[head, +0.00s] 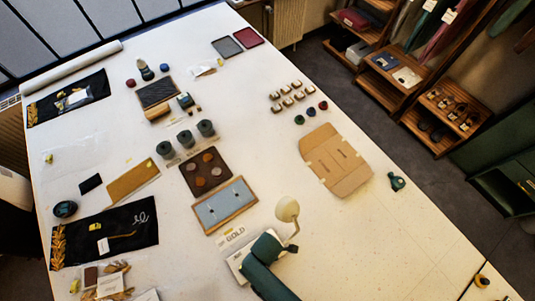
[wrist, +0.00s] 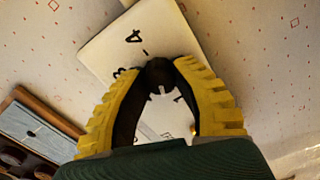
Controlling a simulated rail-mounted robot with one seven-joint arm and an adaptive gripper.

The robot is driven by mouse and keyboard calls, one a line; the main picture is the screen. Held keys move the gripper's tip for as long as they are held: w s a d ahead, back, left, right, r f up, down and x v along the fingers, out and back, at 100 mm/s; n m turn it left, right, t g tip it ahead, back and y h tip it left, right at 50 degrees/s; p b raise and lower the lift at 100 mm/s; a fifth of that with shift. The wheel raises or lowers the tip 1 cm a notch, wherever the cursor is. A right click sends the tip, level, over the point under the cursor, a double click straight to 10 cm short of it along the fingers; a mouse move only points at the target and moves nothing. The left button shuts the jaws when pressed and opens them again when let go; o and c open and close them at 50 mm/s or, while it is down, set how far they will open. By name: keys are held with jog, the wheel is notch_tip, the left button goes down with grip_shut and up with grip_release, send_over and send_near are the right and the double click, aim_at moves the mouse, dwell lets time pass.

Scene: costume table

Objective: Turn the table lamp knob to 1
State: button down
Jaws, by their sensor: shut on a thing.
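The table lamp has a cream shade (head: 288,209) on a thin stem near the front middle of the table. Its pale base plate (wrist: 108,46) carries black marks, and a 4 is readable in the wrist view. Other marks are partly covered by my fingers. A small black knob (wrist: 160,78) sits between the yellow fingertips of my gripper (wrist: 160,70), which are closed on it. A light notch shows on the knob, but I cannot tell which number it points to. In the head view my dark green arm hides the knob and fingertips.
A blue-grey tray with a wooden frame (head: 225,206) lies just behind the lamp, beside a card reading GOLD (head: 232,233). A brown cardboard piece (head: 335,160) lies to the right. The table's right front is mostly clear.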

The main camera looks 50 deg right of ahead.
jog(key=shift+s+f+n, duration=0.1)
jog(key=shift+n, duration=0.9)
jog(key=c, duration=0.7)
grip_release()
jog(key=shift+c, duration=0.2)
notch_tip(320, 180, up, 12)
